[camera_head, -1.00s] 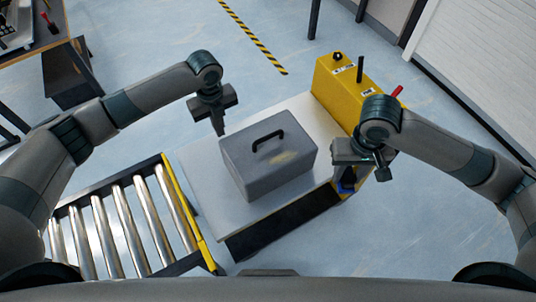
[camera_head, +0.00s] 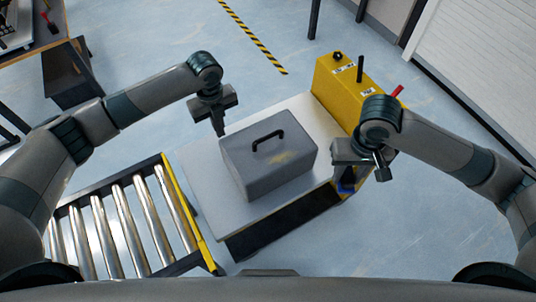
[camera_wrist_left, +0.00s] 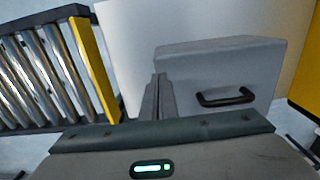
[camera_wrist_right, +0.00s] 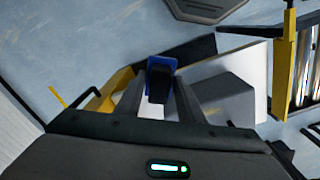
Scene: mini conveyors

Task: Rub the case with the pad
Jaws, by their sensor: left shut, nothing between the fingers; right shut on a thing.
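The grey case (camera_head: 262,175) with a black handle (camera_head: 268,142) stands on a pale table. A faint yellowish smear (camera_head: 280,158) marks its top. In the left wrist view the case (camera_wrist_left: 215,75) lies just beyond the fingers. My left gripper (camera_head: 219,130) is shut and empty, above the case's far left corner. My right gripper (camera_head: 347,176) is shut on the black grip of the blue pad (camera_wrist_right: 160,63), to the right of the case. The pad also shows in the head view (camera_head: 346,188), mostly hidden beneath the gripper. It looks apart from the case.
A roller conveyor (camera_head: 125,220) with a yellow edge adjoins the table (camera_head: 215,215) at the left. A yellow machine box (camera_head: 337,90) with a red lever stands at the table's back right, near my right arm. A workbench is at the far left.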

